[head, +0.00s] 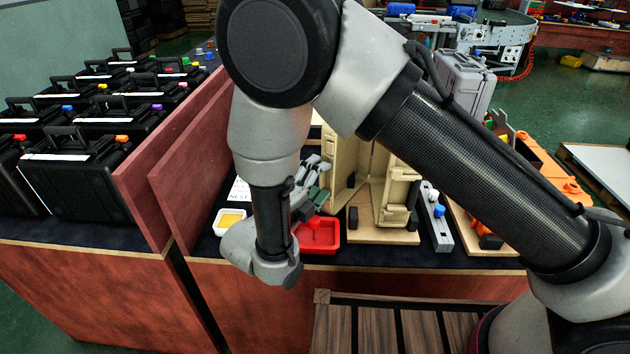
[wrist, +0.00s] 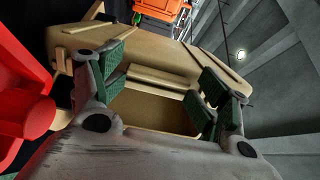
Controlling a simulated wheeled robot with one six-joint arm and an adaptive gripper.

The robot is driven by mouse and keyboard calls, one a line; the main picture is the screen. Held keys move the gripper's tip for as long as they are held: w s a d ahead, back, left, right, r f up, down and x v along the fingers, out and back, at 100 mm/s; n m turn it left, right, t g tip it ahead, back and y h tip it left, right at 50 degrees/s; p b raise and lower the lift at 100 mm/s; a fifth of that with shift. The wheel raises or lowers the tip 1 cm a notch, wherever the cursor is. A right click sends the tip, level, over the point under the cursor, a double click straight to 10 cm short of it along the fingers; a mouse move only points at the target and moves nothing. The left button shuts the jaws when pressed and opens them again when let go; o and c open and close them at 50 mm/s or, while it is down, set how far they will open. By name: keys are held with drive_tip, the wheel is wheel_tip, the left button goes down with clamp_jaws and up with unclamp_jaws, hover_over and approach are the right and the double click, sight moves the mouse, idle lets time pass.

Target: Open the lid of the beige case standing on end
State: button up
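The beige case (head: 399,190) stands on end on a beige board (head: 372,235), partly hidden behind my arm in the head view. Its two halves stand apart in a V, with the inside facing the front; I cannot tell which half is the lid. My gripper (head: 316,196) is left of the case, low over the table near a red tray. In the wrist view my gripper (wrist: 160,84) has its green-padded fingers spread apart, with nothing held between them. Beige case parts (wrist: 150,105) show beyond and between the fingers; contact cannot be told.
The red tray (head: 325,245) lies below my gripper, and a white tray with yellow contents (head: 230,217) is to its left. A grey strip with knobs (head: 437,225) and orange parts (head: 545,165) lie right of the case. Black cases (head: 75,165) stand beyond a wooden divider.

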drive_tip(key=shift+o, duration=0.8)
drive_tip(key=shift+w+d, duration=0.2)
drive_tip(key=shift+d, duration=0.05)
drive_tip(key=shift+s+a, duration=0.1)
drive_tip(key=shift+a, duration=0.05)
drive_tip(key=shift+s+a, duration=0.2)
drive_tip(key=shift+s, duration=0.05)
drive_tip(key=v, duration=1.1)
drive_tip(key=shift+s+d, duration=0.1)
drive_tip(key=shift+s, duration=0.05)
